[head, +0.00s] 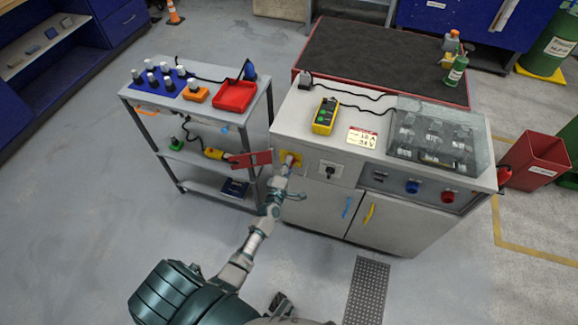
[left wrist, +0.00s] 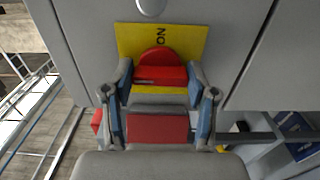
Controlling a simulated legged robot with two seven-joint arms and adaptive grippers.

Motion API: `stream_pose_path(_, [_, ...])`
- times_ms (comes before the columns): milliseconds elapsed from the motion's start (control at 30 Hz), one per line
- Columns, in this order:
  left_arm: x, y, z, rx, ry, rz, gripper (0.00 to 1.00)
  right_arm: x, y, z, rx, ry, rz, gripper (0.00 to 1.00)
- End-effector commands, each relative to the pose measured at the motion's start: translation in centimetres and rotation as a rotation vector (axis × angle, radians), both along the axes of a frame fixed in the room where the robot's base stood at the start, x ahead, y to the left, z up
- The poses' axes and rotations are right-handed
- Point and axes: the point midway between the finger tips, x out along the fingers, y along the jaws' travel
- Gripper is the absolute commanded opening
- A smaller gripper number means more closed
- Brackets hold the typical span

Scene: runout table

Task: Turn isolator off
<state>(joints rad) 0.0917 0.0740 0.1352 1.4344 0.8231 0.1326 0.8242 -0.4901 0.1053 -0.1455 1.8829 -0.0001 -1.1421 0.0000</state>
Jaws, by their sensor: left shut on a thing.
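The isolator is a red rotary knob (left wrist: 160,68) on a yellow plate (left wrist: 185,38) on the grey cabinet front. The letters ON show on the plate, turned sideways in the left wrist view. My left gripper (left wrist: 160,85) is shut on the knob, with one finger on each side. A red block (left wrist: 158,128) shows nearer the camera between the fingers; I cannot tell if it is part of the handle. In the head view my left gripper (head: 286,168) covers most of the knob at the yellow plate (head: 297,158). My right gripper is not in view.
A red panel (head: 250,159) sticks out left of the isolator, close to my gripper. A grey trolley (head: 190,150) with parts stands to the left. The cabinet top carries a yellow pendant (head: 325,115) and a clear cover (head: 440,135). The floor in front is mostly free.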

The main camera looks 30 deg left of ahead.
Motion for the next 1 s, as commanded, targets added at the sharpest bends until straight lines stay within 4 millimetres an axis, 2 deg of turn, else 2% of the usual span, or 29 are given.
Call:
stream_pose_path(200, [-0.1,0.4,0.0,0.003,-0.001,0.007,0.23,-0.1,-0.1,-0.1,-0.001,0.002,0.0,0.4])
stream_pose_path(233, [-0.1,0.4,0.0,0.003,0.0,0.007,0.65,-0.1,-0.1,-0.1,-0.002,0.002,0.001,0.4])
stream_pose_path(300, [-0.1,0.4,0.0,0.003,0.0,0.006,0.82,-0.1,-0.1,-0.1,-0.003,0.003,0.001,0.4])
stream_pose_path(600, [-0.1,0.1,-0.1,0.003,0.002,0.002,0.82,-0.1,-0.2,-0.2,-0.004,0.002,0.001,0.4])
stream_pose_path(733, [-0.8,-0.1,-0.2,0.002,0.003,0.002,0.82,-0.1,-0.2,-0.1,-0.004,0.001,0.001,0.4])
stream_pose_path(867, [-3.1,-0.6,-0.3,0.002,0.005,0.002,0.82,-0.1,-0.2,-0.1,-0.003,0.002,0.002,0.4])
stream_pose_path(1000, [-6.3,-1.2,-0.3,0.002,0.006,0.003,0.82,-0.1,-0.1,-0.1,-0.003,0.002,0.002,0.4])
